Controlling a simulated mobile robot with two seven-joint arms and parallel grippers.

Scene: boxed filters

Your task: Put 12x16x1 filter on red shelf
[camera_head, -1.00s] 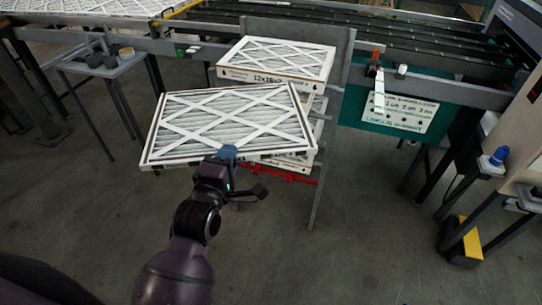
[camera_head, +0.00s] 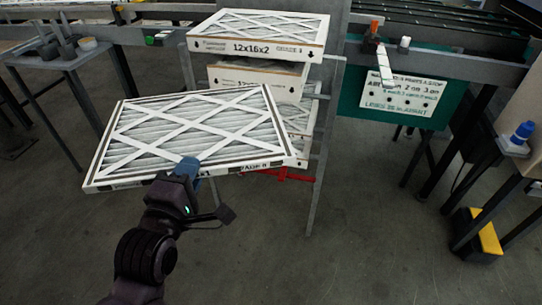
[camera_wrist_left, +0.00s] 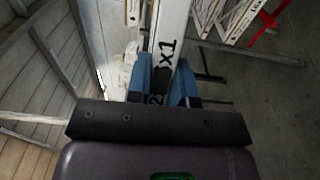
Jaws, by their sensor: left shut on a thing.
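My left gripper (camera_head: 188,170) is shut on the front edge of a flat white-framed filter (camera_head: 200,125) and holds it roughly level in the air, in front of the shelf stack. In the left wrist view the blue fingers (camera_wrist_left: 165,82) pinch the filter's white edge (camera_wrist_left: 170,30), where "x1" can be read; the rest of the label is partly covered. The red shelf (camera_head: 288,176) shows low on the rack, behind the held filter's right end, mostly hidden by it. It also shows in the left wrist view (camera_wrist_left: 266,20). My right gripper is not in view.
Above the red shelf, a filter marked 12x16x2 (camera_head: 262,36) lies on top of the rack, with more filters (camera_head: 262,76) below it. A grey upright (camera_head: 320,150) bounds the rack's right side. A small table with cups (camera_head: 62,58) stands left. The floor in front is clear.

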